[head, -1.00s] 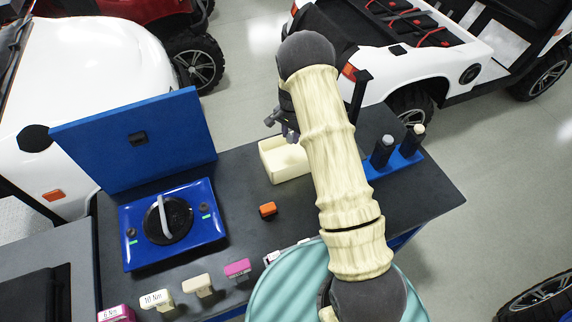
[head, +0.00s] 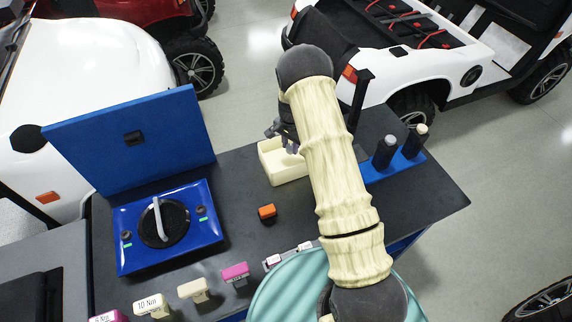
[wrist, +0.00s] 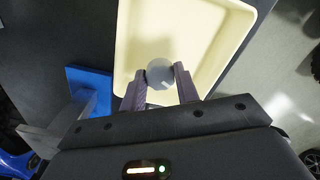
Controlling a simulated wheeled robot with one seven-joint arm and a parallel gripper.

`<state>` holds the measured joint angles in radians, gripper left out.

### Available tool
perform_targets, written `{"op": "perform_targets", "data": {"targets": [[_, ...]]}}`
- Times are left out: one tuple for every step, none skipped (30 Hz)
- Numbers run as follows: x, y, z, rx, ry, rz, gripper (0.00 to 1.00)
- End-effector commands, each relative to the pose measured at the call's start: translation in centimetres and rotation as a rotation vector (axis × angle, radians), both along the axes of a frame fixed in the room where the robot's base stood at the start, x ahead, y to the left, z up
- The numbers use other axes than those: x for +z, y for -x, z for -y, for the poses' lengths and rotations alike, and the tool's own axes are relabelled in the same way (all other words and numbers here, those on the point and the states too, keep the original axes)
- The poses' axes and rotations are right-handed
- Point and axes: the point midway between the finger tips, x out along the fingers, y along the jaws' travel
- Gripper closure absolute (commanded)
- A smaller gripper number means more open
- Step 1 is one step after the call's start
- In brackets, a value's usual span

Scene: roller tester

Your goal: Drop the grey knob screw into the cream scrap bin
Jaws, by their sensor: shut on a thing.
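The grey knob screw (wrist: 160,73) shows as a round grey head between the two fingers in the wrist view. My gripper (wrist: 158,84) is shut on it. The cream scrap bin (wrist: 195,30) is an open, shallow square tray, and in the wrist view the knob screw appears over its inside. In the head view the bin (head: 285,176) stands on the dark bench, and my gripper (head: 283,135) is at its back edge, partly hidden by my arm. The knob screw cannot be made out in the head view. The visible bin floor looks empty.
A blue tester box (head: 170,228) with a raised lid stands left of the bin. A blue holder (head: 395,168) with two dark posts stands to the right. Several labelled blocks line the bench's front edge.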

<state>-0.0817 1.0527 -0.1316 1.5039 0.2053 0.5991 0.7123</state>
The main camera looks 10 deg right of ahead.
Motion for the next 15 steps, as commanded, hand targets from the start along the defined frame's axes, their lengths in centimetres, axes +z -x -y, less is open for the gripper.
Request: {"op": "perform_targets", "data": {"targets": [[-0.68,-0.01,0.01,0.0,0.0,0.0,1.0],[-0.84,-0.01,0.01,0.0,0.0,0.0,1.0],[-1.01,-0.01,0.01,0.0,0.0,0.0,1.0],[-1.09,-0.01,0.01,0.0,0.0,0.0,1.0],[-1.14,-0.01,0.01,0.0,0.0,0.0,1.0],[-1.18,-0.01,0.01,0.0,0.0,0.0,1.0],[-1.18,-0.01,0.01,0.0,0.0,0.0,1.0],[-1.16,-0.02,0.02,0.0,0.001,0.001,1.0],[-1.14,-0.02,0.02,0.0,0.001,0.001,1.0],[-1.13,-0.02,0.02,0.0,0.001,0.001,1.0],[-1.12,-0.02,0.02,0.0,0.0,0.0,1.0],[-1.12,-0.02,0.02,0.0,0.0,0.0,1.0],[-1.11,-0.02,0.02,0.0,0.0,0.0,1.0],[-1.11,-0.01,0.01,0.0,0.0,0.0,0.65],[-1.11,-0.02,0.02,0.0,0.0,0.0,0.57]]}}
